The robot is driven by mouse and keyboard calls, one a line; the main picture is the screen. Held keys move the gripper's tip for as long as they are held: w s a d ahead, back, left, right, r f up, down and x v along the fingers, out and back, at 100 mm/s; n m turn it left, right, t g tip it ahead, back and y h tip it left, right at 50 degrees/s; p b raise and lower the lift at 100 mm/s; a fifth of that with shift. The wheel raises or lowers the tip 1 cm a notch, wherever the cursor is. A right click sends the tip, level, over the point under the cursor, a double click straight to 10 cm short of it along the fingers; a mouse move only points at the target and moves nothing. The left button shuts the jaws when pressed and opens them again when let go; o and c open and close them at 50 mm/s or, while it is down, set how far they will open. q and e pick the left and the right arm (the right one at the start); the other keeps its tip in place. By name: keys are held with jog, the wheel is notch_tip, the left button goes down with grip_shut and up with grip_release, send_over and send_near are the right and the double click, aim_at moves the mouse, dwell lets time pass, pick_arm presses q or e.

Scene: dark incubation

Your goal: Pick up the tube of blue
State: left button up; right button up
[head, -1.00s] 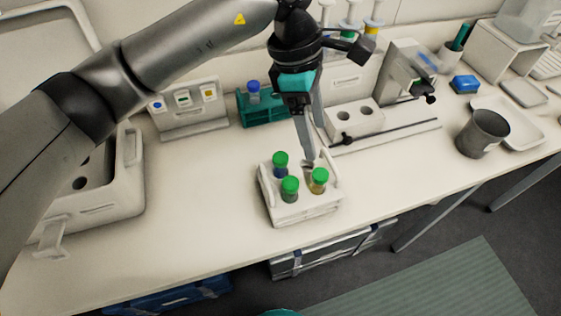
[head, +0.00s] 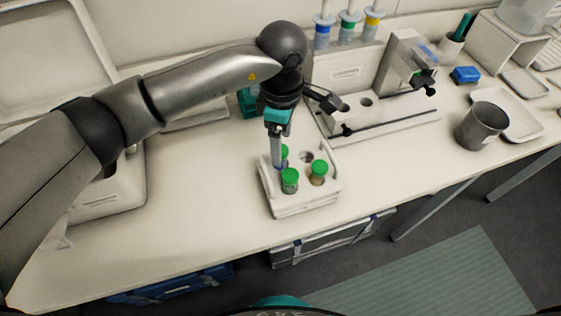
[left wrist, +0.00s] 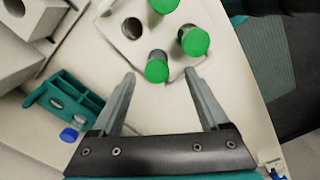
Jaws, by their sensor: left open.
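The white rack (head: 305,203) holds three green-capped tubes and has one empty hole at its back right. The tube of blue (head: 285,152) stands upright in the back-left hole, partly hidden behind my gripper's finger. My left gripper (head: 279,165) is open, pointing down over that corner of the rack. In the left wrist view the tube's green cap (left wrist: 157,69) lies between the two fingertips of the left gripper (left wrist: 160,74), with a gap on each side. The fingers do not grip it. My right gripper is not in view.
Two other green-capped tubes stand close by, front left (head: 289,180) and front right (head: 318,172). A teal rack (left wrist: 62,100) with a blue-capped tube (left wrist: 69,135) is behind. A white device (head: 385,122) and a grey cup (head: 482,126) stand to the right.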

pick_arm(q)
jog(key=f, duration=0.4)
jog(key=shift+w+a+f, duration=0.1)
jog(key=shift+w+f, duration=0.1)
jog(key=shift+w, duration=0.1)
grip_shut()
dwell(0.3)
